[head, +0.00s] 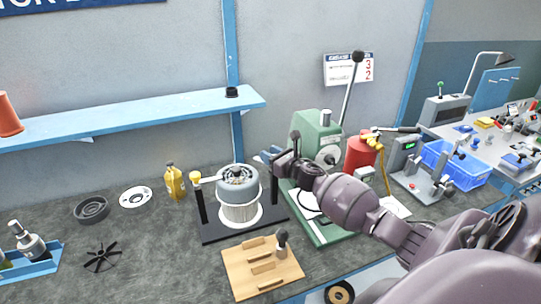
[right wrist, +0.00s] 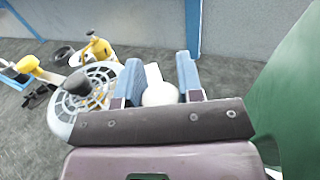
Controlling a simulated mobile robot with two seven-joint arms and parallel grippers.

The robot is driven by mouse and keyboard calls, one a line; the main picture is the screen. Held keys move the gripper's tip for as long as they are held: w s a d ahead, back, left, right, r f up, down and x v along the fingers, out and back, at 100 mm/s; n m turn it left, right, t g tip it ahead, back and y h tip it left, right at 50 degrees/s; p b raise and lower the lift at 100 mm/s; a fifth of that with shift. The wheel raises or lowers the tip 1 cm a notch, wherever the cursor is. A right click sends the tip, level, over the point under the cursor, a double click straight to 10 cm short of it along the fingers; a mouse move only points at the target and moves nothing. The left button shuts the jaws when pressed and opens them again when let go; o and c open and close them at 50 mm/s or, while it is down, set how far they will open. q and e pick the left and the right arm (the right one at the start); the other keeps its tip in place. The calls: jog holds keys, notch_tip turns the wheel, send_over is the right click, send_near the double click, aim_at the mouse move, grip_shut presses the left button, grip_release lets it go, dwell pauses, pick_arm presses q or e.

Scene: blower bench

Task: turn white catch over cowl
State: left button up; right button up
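The blower's grey round cowl (head: 238,176) sits on a white ribbed body in a black stand. It also shows in the right wrist view (right wrist: 100,78), with radial slots. A catch with a yellow knob (head: 195,178) is at its left. The white catch (right wrist: 160,94) is right of the cowl, its round knob between the blue fingers of my right gripper (right wrist: 160,78). The knob fills the gap and seems to touch both fingers. In the head view my right gripper (head: 271,155) hides this catch. My left gripper is out of view.
A green press (head: 318,135) stands close at the right of my right gripper. A wooden block (head: 262,268) is in front. The left bench has clear patches.

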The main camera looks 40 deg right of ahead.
jog(key=o, duration=0.4)
jog(key=s+d, duration=0.1)
jog(key=s, duration=0.9)
jog(key=shift+s+b, duration=0.4)
